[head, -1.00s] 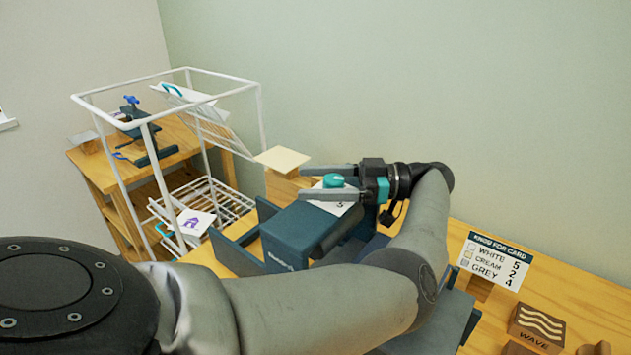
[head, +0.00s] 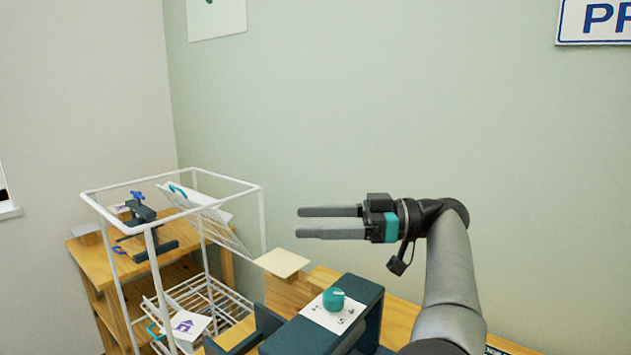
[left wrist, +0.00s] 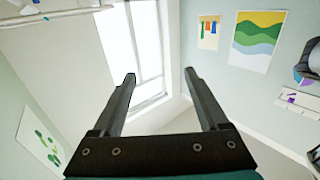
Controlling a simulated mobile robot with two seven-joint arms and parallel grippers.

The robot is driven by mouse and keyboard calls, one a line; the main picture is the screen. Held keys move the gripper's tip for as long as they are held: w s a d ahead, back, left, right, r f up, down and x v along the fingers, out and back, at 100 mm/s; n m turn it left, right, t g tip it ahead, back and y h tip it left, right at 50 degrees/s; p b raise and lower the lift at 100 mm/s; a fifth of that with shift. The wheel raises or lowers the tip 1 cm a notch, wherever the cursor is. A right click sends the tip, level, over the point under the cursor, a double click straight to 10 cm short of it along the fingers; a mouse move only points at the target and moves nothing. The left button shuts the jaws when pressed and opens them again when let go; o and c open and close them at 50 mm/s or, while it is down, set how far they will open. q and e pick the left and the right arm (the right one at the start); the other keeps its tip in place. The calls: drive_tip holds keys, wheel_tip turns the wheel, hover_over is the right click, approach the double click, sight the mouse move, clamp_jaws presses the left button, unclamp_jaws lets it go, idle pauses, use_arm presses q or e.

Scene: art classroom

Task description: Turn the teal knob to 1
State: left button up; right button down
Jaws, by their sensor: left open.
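The teal knob (head: 334,299) sits on a white numbered dial plate (head: 322,317) on top of a dark blue press (head: 368,294) in the head view. A pale mark shows on the knob, but I cannot tell which number it points at. My left gripper (head: 300,222) is open and empty. It is raised above the knob, clear of it, with its fingers pointing left. In the left wrist view its two fingers (left wrist: 161,78) are spread apart with nothing between them. My right gripper is in neither view.
A white wire rack (head: 262,215) stands at the left, in front of a wooden shelf unit (head: 90,262) with a blue-handled clamp (head: 138,214). Open air surrounds the raised gripper.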

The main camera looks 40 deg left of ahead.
use_arm(q)
drive_tip(key=shift+r, duration=2.8)
